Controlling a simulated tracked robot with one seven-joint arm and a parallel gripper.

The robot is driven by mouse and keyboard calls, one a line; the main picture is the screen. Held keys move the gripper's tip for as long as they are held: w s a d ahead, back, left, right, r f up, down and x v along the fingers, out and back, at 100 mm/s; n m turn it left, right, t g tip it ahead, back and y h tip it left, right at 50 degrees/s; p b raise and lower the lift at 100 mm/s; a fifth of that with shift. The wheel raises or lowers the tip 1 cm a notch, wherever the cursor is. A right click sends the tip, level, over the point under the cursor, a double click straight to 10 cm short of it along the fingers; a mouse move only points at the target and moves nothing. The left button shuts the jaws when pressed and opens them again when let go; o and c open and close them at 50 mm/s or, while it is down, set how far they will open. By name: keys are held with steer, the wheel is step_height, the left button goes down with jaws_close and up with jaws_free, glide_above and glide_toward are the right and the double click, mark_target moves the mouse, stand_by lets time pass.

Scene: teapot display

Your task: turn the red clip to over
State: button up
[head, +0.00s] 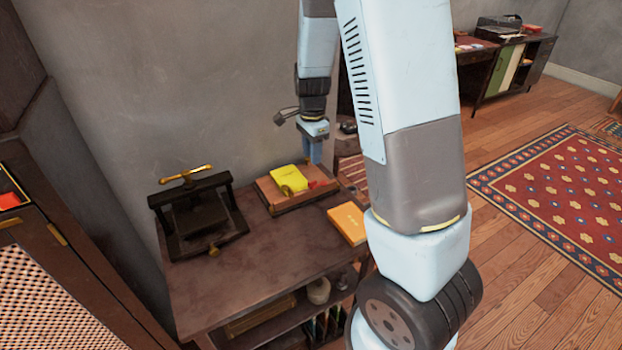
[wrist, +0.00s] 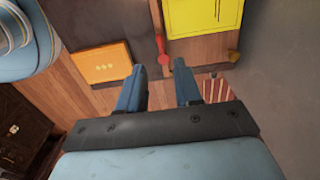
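The red clip (wrist: 161,48) is a small red lever with a rounded end, at the edge of a wooden board (wrist: 197,47) in the wrist view. In the head view the red clip (head: 313,184) shows small beside the yellow booklet (head: 288,178) on the same board. My gripper (wrist: 159,67) is open and empty, its two fingertips apart, with the red clip just beyond the gap between them. In the head view my gripper (head: 314,158) hangs pointing down above the board's far right end. I cannot tell whether a finger touches the clip.
An orange book (head: 347,223) lies on the table (head: 240,278), right of the board. A dark press (head: 198,215) with a brass handle stands to the left. A grey wall rises behind. The table's front is clear.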

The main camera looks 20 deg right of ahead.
mark_target(312, 182)
step_height(312, 182, down, 10)
steer(key=shift+r, duration=0.1)
stand_by(0.4)
steer(key=shift+c, duration=0.5)
jaws_close()
steer(key=shift+a, duration=0.2)
steer(key=shift+d, duration=0.15)
